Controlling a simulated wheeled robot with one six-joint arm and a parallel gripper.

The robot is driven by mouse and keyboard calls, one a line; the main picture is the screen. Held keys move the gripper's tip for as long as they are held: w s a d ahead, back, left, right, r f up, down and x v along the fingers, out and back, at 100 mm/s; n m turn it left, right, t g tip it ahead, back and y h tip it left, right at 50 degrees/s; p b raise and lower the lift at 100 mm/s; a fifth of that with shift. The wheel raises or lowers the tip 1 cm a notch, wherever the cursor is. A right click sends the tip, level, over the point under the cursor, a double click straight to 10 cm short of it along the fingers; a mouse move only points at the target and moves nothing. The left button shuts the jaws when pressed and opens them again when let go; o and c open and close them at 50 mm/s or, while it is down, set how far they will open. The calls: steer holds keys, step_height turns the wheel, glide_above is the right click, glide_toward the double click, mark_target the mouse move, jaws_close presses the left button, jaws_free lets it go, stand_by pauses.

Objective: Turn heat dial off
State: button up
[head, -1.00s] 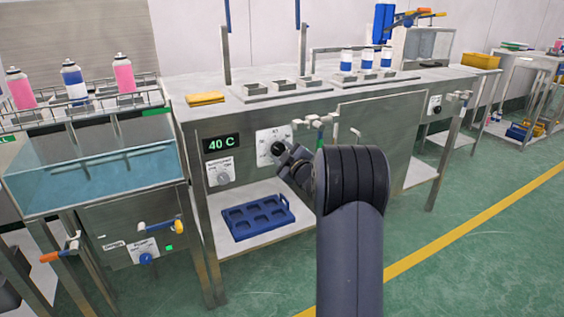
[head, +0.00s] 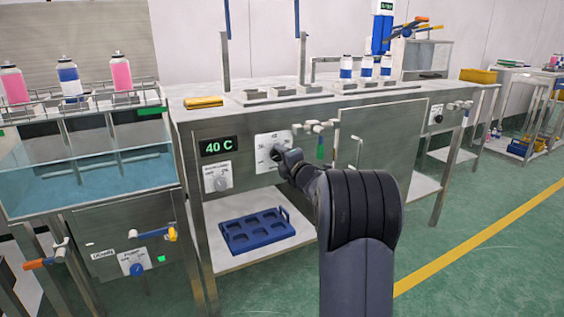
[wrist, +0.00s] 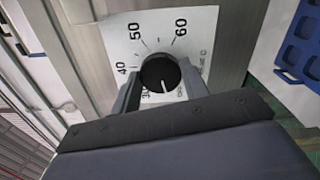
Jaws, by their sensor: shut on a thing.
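The heat dial (wrist: 157,71) is a round black knob with a white pointer line on a white scale plate (wrist: 192,22) marked 40, 50 and 60. In the wrist view the pointer aims down toward the low end of the scale, near small lettering I cannot read fully. My gripper (wrist: 160,82) has one finger on each side of the knob and is shut on it. In the head view the plate (head: 268,141) is on the front of the steel bench, and my gripper (head: 286,160) covers most of the knob. The green display (head: 217,146) reads 40 C.
Valve handles (head: 318,128) jut out right of the plate, close to my arm. A blue tray (head: 256,231) lies on the shelf below. A water tank (head: 95,175) stands at left.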

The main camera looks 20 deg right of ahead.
steer(key=shift+n, duration=1.6)
steer(key=o, duration=1)
steer(key=shift+c, duration=0.2)
steer(key=shift+s, duration=0.1)
steer(key=s+p, duration=0.2)
steer(key=s, duration=0.8)
steer(key=shift+s+d, duration=0.15)
steer(key=shift+s, duration=0.15)
